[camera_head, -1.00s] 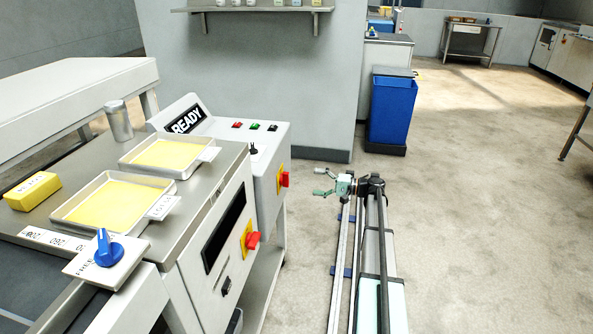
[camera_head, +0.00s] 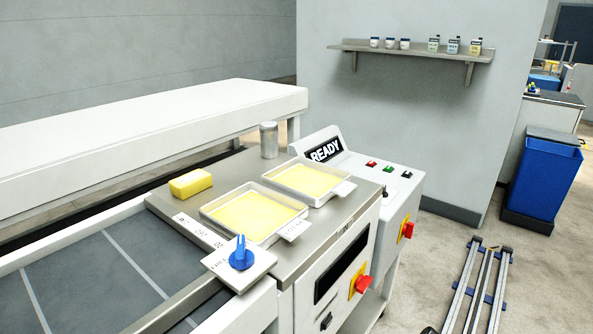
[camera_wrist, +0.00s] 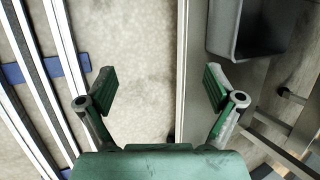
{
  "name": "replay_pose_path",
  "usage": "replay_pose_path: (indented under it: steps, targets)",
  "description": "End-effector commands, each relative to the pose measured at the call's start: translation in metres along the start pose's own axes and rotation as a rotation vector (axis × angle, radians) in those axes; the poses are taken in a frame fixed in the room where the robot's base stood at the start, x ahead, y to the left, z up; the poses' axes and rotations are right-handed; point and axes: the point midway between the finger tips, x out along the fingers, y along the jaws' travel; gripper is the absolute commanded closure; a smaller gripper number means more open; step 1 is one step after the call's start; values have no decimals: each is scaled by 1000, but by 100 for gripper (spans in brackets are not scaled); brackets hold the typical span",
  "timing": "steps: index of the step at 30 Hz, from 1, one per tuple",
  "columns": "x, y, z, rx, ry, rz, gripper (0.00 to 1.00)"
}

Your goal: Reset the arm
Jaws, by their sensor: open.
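My gripper (camera_wrist: 160,88) shows in the wrist view with its two green fingers spread wide apart. Nothing is between them, and bare concrete floor shows behind. My gripper cannot be made out in the head view. The sheeter (camera_head: 345,208) stands in the middle of the head view, with a READY display (camera_head: 325,150). On its steel top are two shallow trays (camera_head: 208,213) with yellow contents, a yellow block (camera_head: 190,184) and a metal cylinder (camera_head: 269,140). A blue knob (camera_head: 241,254) is on a plate at the near corner.
A blue bin (camera_head: 543,178) stands by the grey wall at right. A wall shelf (camera_head: 410,50) holds several small containers. A long white table (camera_head: 130,140) lies behind the sheeter. In the wrist view, a grey bin (camera_wrist: 225,30) is at upper right; clear floor lies between my fingers.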

Motion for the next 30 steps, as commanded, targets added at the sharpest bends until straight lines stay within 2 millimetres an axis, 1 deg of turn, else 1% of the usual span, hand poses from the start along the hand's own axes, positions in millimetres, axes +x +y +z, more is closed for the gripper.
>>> replay_pose_path:
  steps: [1,2,3,5,6,9,12,15,18,21,23,24,25,30]
  targets:
    - [21,10,39,-26,-37,72,8]
    - [31,16,56,-42,-54,115,8]
    - [44,26,79,-65,-80,172,8]
    - [60,41,114,-106,-120,258,8]
    - [69,50,137,-135,-145,313,8]
    - [85,74,190,-211,-211,436,8]
    - [93,92,231,-277,-268,524,8]
    - [99,105,264,-327,-320,582,8]
    - [104,114,292,-363,-368,614,8]
    - [113,120,313,-394,-412,637,8]
    - [117,121,320,-414,-429,650,8]
    - [114,117,320,-426,-429,654,8]
    - [103,112,323,-421,-426,651,8]
    - [76,100,330,-417,-425,649,8]
